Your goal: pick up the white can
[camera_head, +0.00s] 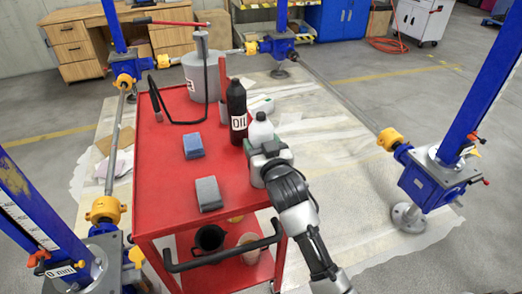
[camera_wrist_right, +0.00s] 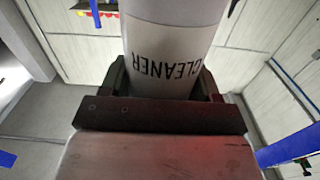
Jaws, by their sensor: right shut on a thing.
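The white can (camera_head: 261,129) stands upright at the right edge of the red cart, beside the dark oil bottle. My right gripper (camera_head: 267,160) is around its lower body and hides part of it. In the right wrist view the can (camera_wrist_right: 165,35) fills the space between the two fingers, with the upside-down word CLEANER on it. The right gripper (camera_wrist_right: 165,95) is shut on it. The can's base is hidden, so I cannot tell whether it touches the cart top. My left gripper is not in view.
The red cart (camera_head: 165,190) carries an oil bottle (camera_head: 237,110), a grey drum (camera_head: 203,78) with a pump and hose, and two blue-grey blocks (camera_head: 193,146). Blue screw jacks (camera_head: 440,165) stand around the cart. The cart top's left middle is bare.

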